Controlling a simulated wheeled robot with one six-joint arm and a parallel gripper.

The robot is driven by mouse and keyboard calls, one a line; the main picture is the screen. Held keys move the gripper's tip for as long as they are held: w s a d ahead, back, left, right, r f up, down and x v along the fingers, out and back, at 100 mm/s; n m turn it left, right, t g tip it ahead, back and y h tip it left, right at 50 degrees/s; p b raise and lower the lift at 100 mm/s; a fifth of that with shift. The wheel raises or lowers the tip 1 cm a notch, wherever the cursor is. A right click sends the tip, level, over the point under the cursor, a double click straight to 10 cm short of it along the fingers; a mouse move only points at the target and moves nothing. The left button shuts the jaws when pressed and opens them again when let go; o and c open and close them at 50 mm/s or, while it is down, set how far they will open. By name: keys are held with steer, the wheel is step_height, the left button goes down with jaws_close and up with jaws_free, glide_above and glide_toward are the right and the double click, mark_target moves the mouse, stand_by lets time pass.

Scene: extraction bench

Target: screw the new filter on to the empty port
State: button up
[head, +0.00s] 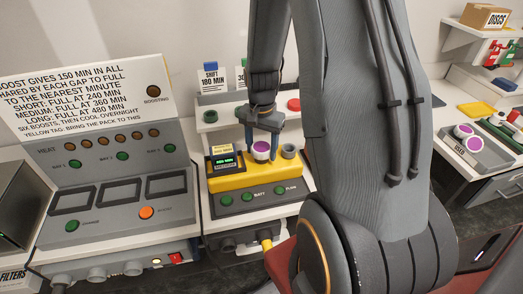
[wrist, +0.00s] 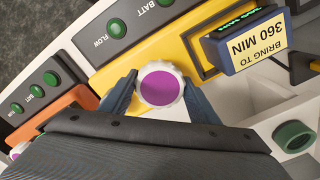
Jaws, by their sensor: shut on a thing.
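My gripper (head: 262,141) points down over the yellow unit (head: 243,181) and is shut on a white, ribbed filter (head: 261,151) with a purple top. In the wrist view the blue fingers (wrist: 160,93) sit on both sides of the filter (wrist: 160,82), next to the yellow body (wrist: 200,50). The filter's underside and any port below it are hidden, so I cannot tell whether it is seated. A grey, open round fitting (head: 289,150) stands just right of the filter in the head view.
A display with a "BRING TO 360 MIN" tag (wrist: 258,40) stands close beside the filter. A green ring (wrist: 293,137) is on the white shelf behind. The charger panel (head: 115,185) is at left. More purple-topped filters (head: 463,131) lie in a tray at right.

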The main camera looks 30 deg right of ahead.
steer(key=m, duration=1.4)
steer(key=o, duration=1.2)
